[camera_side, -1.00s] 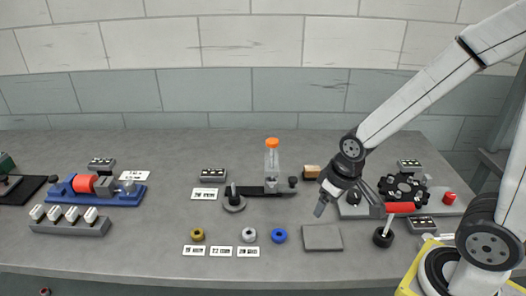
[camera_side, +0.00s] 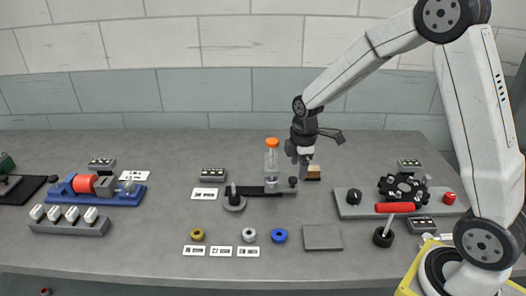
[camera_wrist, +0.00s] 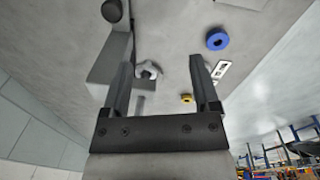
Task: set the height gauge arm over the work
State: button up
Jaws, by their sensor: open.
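The height gauge shows in the side view as a clear upright (camera_side: 271,170) with an orange cap (camera_side: 272,142), standing on a dark rail (camera_side: 256,192). My gripper (camera_side: 301,164) is just right of the upright, pointing down, open and apparently empty. In the wrist view, my gripper (camera_wrist: 160,65) has its fingers apart, with a pale round part (camera_wrist: 148,71) between them farther below. A grey block (camera_wrist: 107,66) lies beside the left finger, partly hidden.
A blue ring (camera_side: 279,235), white ring (camera_side: 249,235) and yellow ring (camera_side: 198,235) lie in front. A grey plate (camera_side: 322,237) lies right of them. A fixture with a red handle (camera_side: 395,207) stands at right.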

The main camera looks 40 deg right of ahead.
aim_at(293, 178)
jog(key=w+d+n, duration=0.1)
jog(key=n, duration=0.1)
jog(key=w+d+f+n, duration=0.1)
jog(key=w+d+n, duration=0.1)
jog(key=w+d+f+n+g, duration=0.1)
jog(key=w+d+n, duration=0.1)
jog(key=shift+w, duration=0.25)
jog(key=shift+f, duration=3.9)
grip_shut()
